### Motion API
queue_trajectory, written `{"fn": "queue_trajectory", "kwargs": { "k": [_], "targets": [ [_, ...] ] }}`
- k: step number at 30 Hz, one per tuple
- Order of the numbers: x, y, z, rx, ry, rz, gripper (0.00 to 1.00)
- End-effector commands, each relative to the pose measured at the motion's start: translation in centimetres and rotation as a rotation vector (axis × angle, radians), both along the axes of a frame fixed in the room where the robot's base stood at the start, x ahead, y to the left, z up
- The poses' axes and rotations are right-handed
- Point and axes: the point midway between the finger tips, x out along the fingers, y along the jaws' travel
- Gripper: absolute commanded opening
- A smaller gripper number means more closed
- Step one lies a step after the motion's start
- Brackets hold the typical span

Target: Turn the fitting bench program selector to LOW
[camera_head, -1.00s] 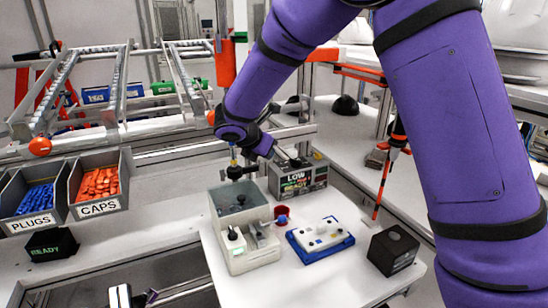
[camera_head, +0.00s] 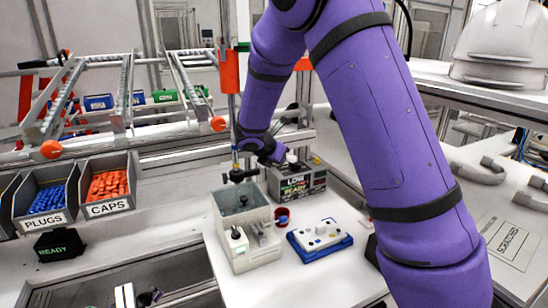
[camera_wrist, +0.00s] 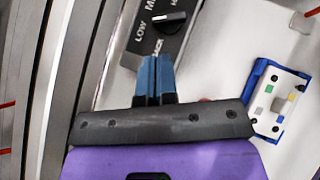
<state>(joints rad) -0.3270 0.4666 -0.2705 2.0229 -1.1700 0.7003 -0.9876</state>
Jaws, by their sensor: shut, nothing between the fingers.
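The selector panel (camera_wrist: 133,42) shows at the top of the wrist view, with LOW printed on its left side and other labels partly cut off. Its black knob (camera_wrist: 166,22) has a white mark on its right end, turned away from LOW. My gripper (camera_wrist: 156,60) is shut and empty, its blue fingertips just below the knob with a small gap that I cannot judge in depth.
PLUGS (camera_head: 44,200) and CAPS (camera_head: 108,190) bins are at left. Bare bench lies in front of the device.

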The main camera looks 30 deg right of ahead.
Motion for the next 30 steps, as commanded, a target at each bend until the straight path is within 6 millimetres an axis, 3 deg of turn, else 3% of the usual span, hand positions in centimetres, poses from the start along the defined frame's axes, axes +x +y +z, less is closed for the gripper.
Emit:
{"fn": "queue_trajectory", "kwargs": {
  "k": [6, 12, 30],
  "targets": [
    [1.1, -2.4, -2.5, 0.0, 0.002, -0.002, 0.0],
    [1.8, -3.5, -3.7, 0.0, 0.001, -0.001, 0.0],
    [2.7, -4.7, -4.0, 0.001, -0.001, -0.003, 0.0]
  ]
}}
